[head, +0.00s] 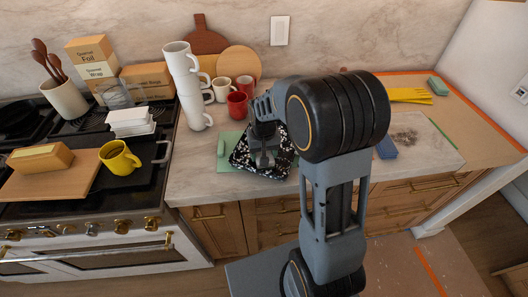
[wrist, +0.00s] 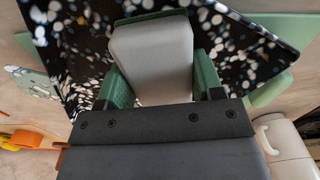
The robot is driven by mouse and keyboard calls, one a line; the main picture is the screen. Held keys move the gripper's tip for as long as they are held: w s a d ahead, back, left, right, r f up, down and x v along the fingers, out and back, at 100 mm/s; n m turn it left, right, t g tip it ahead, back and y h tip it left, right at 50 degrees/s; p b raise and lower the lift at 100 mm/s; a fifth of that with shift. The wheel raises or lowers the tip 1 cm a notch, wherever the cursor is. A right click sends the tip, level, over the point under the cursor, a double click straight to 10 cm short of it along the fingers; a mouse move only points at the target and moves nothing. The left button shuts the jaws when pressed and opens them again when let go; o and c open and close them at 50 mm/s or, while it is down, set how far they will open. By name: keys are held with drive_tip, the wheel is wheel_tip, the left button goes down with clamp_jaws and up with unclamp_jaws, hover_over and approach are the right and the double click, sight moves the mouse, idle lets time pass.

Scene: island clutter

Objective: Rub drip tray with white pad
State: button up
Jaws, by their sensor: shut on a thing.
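The drip tray (head: 243,158) is black with white speckles and sits on a pale green mat (head: 227,163) on the counter, left of my arm. My gripper (head: 264,157) is over the tray, pointing down. In the wrist view the green fingers of my gripper (wrist: 158,80) are shut on the white pad (wrist: 152,52), a pale block with a green edge at its far end. The speckled drip tray (wrist: 245,45) spreads behind and around the pad. I cannot tell whether the pad touches its surface. The pad is not distinguishable in the head view.
A stack of white cups (head: 187,88) stands close left of the tray, with a red mug (head: 238,106) behind it. A blue sponge (head: 386,149) and yellow gloves (head: 407,96) lie to the right. The stove holds a yellow mug (head: 118,158) and boxes.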

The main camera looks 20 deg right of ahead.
drive_tip(key=shift+s, duration=0.1)
wheel_tip(320, 180, up, 7)
drive_tip(key=p, duration=0.5)
drive_tip(key=shift+f+b, duration=0.15)
drive_tip(key=shift+b, duration=0.25)
